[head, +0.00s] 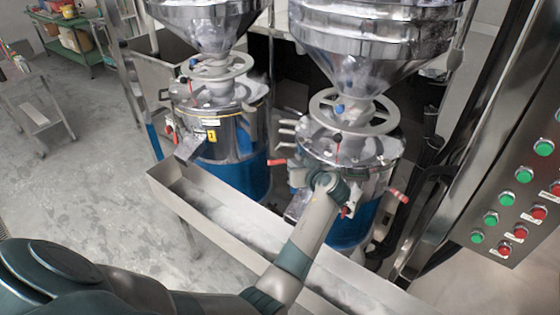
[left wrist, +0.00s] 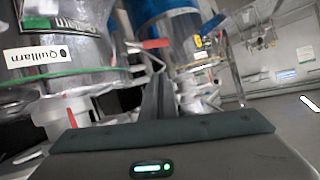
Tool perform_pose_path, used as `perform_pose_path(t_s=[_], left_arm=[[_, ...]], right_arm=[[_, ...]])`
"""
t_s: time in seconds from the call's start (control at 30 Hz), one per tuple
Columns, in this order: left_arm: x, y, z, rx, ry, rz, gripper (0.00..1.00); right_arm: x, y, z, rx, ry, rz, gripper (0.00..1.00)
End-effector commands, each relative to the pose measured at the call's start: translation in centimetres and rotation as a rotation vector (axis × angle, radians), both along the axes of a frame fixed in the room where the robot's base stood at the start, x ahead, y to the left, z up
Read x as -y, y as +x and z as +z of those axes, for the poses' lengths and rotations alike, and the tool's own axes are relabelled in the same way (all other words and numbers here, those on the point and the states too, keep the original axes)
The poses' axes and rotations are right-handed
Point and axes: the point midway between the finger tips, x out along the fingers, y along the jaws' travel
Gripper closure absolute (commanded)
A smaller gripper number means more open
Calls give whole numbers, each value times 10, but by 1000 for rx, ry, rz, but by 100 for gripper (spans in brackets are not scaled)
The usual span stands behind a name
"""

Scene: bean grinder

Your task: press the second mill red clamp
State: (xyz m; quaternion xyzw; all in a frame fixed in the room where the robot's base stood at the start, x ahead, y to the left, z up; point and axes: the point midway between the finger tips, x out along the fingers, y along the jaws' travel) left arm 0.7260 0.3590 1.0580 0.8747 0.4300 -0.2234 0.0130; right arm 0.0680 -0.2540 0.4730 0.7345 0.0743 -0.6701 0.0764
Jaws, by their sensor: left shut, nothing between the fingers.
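Two steel mills with blue lower drums stand side by side. The right mill (head: 350,150) has a red-handled clamp (head: 277,162) on its left side, and another red handle (head: 398,195) sticks out on its right. My left arm reaches up to the front of this mill. My left gripper (head: 326,183) is at its front and its fingers are hidden in the head view. In the left wrist view the dark fingers (left wrist: 158,98) are shut and empty. A red handle (left wrist: 155,44) shows just beyond their tips; I cannot tell whether they touch. My right gripper is not in view.
The left mill (head: 215,125) stands beyond the right one. A long steel trough (head: 235,207) runs in front of both, below my arm. A control panel (head: 515,190) with green and red buttons is at the right.

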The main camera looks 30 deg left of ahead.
Motion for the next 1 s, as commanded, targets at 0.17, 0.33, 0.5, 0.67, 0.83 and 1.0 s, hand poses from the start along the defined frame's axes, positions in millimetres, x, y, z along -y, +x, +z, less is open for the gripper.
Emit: perform_pose_path(t_s=[0.17, 0.33, 0.5, 0.67, 0.83, 1.0], left_arm=[[0, 3, 4, 8, 3, 4, 100], [0, 2, 3, 7, 3, 4, 100], [-3, 4, 2, 6, 4, 3, 100], [-11, 10, -3, 5, 3, 3, 100], [-28, 22, -13, 6, 4, 4, 100], [-51, 38, -27, 5, 5, 5, 100]], right_arm=[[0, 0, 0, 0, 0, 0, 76], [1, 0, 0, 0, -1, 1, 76], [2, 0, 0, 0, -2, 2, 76], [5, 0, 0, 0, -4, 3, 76], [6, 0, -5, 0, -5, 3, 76], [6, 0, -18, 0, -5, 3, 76]])
